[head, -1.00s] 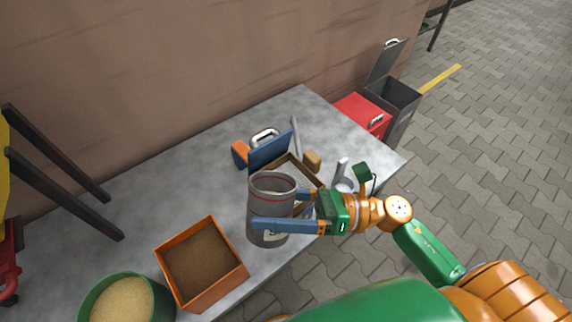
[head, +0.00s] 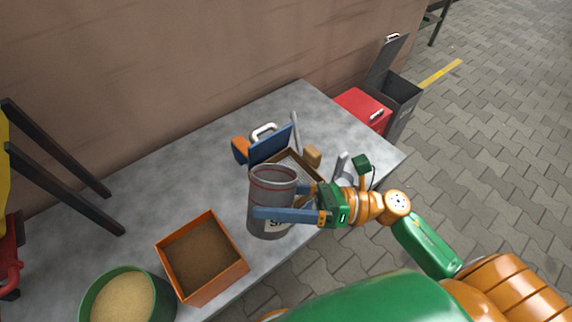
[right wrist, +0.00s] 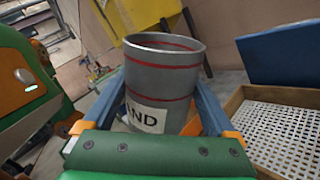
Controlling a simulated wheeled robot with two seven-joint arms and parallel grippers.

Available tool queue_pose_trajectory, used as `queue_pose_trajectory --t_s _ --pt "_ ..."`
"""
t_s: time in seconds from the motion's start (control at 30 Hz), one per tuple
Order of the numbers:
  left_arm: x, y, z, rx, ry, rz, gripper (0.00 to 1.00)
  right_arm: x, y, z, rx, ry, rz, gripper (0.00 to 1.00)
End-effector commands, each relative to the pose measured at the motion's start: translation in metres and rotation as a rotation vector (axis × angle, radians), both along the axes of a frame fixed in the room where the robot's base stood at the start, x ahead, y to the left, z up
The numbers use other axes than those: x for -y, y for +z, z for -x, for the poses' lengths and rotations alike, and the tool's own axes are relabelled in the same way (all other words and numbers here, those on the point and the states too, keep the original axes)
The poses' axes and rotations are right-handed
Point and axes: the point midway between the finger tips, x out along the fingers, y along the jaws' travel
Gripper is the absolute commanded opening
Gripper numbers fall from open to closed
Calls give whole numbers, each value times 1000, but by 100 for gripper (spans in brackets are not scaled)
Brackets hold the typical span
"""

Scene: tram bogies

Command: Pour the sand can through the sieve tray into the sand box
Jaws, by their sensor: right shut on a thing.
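The sand can (head: 271,222) is a grey cylinder with red bands and a white label, partly reading "AND" in the right wrist view (right wrist: 165,85). My right gripper (head: 268,203) is shut around its side, one blue finger across its front. The can is near upright. Its contents do not show. The sieve tray (head: 312,186), wood-framed with a white perforated mesh, is behind the can, which partly hides it; the tray also shows at right in the right wrist view (right wrist: 237,102). The orange sand box (head: 214,287) stands left of the can, brown inside. My left gripper is not in view.
A green tub of sand (head: 165,300) stands left of the sand box. A blue panel (head: 272,147), an orange block (head: 240,149) and a small tan block (head: 313,155) are behind the can.

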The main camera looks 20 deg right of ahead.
Motion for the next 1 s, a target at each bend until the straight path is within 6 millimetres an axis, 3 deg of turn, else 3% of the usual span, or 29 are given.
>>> queue_pose_trajectory --t_s 1.0 --pt "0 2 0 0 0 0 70 3 0 -4 -51 0 -33 21"
